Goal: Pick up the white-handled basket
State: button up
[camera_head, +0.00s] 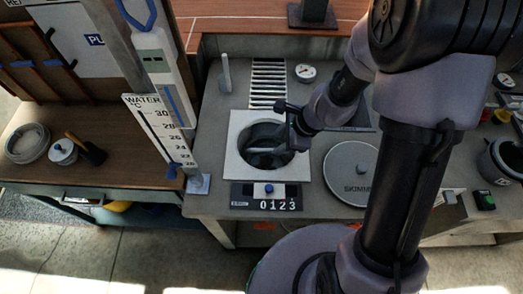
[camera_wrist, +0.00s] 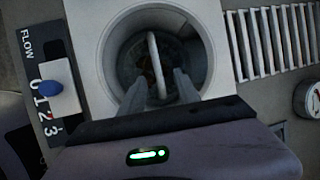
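The basket (camera_wrist: 145,62) sits down in a round well, dark inside with some brownish debris. Its white handle (camera_wrist: 153,55) stands up as a pale bar across the middle of the well in the wrist view. My gripper (camera_wrist: 160,78) is open, with one finger on each side of the handle and gaps showing between. I cannot tell how deep the fingertips are relative to the handle. In the head view, my gripper (camera_head: 286,132) is at the right side of the well opening (camera_head: 235,160), partly hiding the basket.
A round skimmer lid (camera_head: 350,172) is to the right and a slotted grate (camera_head: 268,82) behind. A water thermometer board (camera_head: 158,125) stands left. A gauge (camera_head: 305,72) is behind.

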aim_at(265, 151)
jog(key=b+x, duration=0.1)
jog(key=x, duration=0.2)
jog(key=b+x, duration=0.2)
jog(key=x, duration=0.2)
jog(key=b+x, duration=0.2)
jog(key=x, duration=0.2)
jog(key=shift+s+a+f, duration=0.1)
jog(key=shift+s+a, duration=0.05)
jog(key=shift+a, duration=0.25)
jog(key=shift+c, duration=0.5)
grip_shut()
